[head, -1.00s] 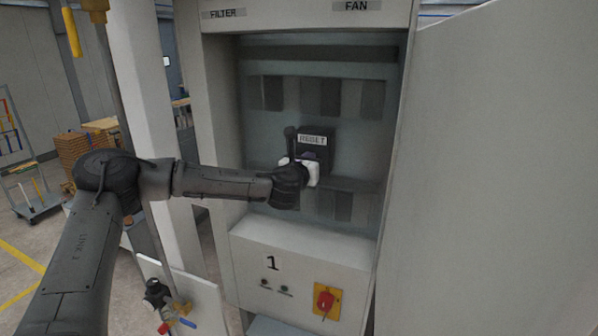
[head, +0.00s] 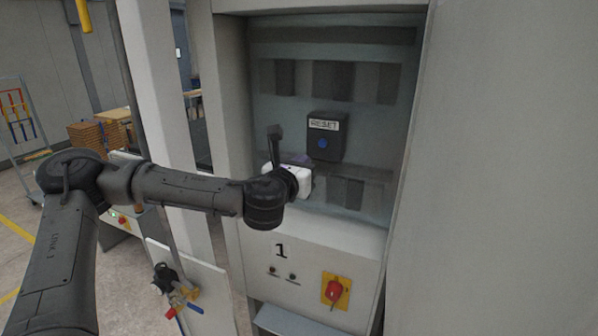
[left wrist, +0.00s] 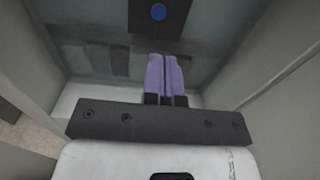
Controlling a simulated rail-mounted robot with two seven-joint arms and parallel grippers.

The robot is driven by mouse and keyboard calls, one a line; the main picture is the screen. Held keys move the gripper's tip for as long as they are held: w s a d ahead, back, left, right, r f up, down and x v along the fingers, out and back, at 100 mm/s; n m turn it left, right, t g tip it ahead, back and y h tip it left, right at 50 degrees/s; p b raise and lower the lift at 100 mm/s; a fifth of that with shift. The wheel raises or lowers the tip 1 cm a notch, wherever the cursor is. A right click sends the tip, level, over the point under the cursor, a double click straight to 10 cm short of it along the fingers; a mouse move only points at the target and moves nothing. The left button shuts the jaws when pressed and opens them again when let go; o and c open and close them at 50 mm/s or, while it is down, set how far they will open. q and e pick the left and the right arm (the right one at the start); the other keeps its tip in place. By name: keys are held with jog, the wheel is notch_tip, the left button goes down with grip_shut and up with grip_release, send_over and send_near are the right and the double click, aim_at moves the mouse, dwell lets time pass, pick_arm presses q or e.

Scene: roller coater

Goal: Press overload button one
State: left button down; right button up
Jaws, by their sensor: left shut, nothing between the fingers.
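A black box (head: 326,128) labelled RESET is on the back wall of the open cabinet, with a round blue button (head: 323,143) on its face. The button also shows at the top of the left wrist view (left wrist: 158,12). My left gripper (head: 299,160) is in front of the cabinet opening, below and left of the button in the head view. Its purple fingertips (left wrist: 165,74) are together with nothing between them, apart from the button. My right gripper is not in view.
The cabinet's side walls frame the opening. A large grey panel (head: 500,160) fills the right. A post (head: 165,110) stands at left.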

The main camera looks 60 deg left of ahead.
pick_arm(q)
jog(key=shift+s+d, duration=0.35)
jog(key=shift+s, duration=0.2)
dwell(0.8)
